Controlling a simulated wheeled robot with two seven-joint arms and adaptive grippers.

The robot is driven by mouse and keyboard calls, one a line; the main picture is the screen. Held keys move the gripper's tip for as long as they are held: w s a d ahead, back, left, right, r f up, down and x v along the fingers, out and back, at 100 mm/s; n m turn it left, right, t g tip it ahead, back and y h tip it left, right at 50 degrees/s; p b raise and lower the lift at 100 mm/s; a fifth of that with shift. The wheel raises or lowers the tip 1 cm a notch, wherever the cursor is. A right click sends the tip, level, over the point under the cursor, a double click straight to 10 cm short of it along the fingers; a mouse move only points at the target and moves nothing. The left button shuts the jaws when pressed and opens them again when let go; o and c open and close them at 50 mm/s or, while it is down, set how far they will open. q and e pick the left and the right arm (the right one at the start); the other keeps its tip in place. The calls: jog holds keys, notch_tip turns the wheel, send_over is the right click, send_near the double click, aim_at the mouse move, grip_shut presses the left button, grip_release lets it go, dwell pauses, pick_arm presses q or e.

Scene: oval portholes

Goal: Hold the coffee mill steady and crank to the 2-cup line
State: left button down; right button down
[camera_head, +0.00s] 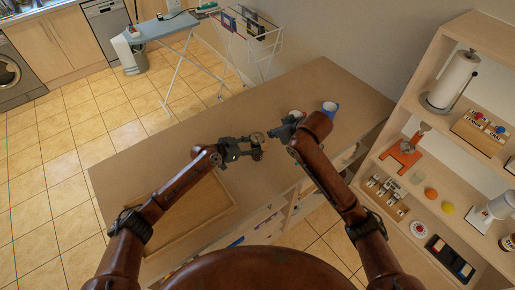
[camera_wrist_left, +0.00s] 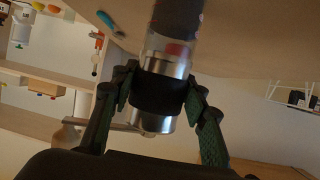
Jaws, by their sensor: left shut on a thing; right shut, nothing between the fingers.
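The coffee mill (camera_head: 257,136) is a small upright-looking cylinder over the wooden table, partly hidden by my grippers. In the left wrist view the mill (camera_wrist_left: 163,92) shows a steel body, a black band, a clear section with a red patch, and a dark section at the picture's top. My left gripper (camera_head: 259,148) is shut around the mill, its green-padded fingers on either side of the black band. My right gripper (camera_head: 274,132) is shut and empty, just right of the mill; whether it touches the crank cannot be told. The crank and 2-cup line cannot be made out.
A wooden tray (camera_head: 160,238) lies at the table's left front. A shelf (camera_head: 411,103) with a paper roll (camera_head: 453,80) and several items stands right. The table's far left is clear.

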pick_arm(q)
jog(key=shift+f, duration=0.2)
jog(key=c, duration=1)
grip_release()
jog(key=shift+r, duration=0.1)
jog(key=shift+c, duration=0.2)
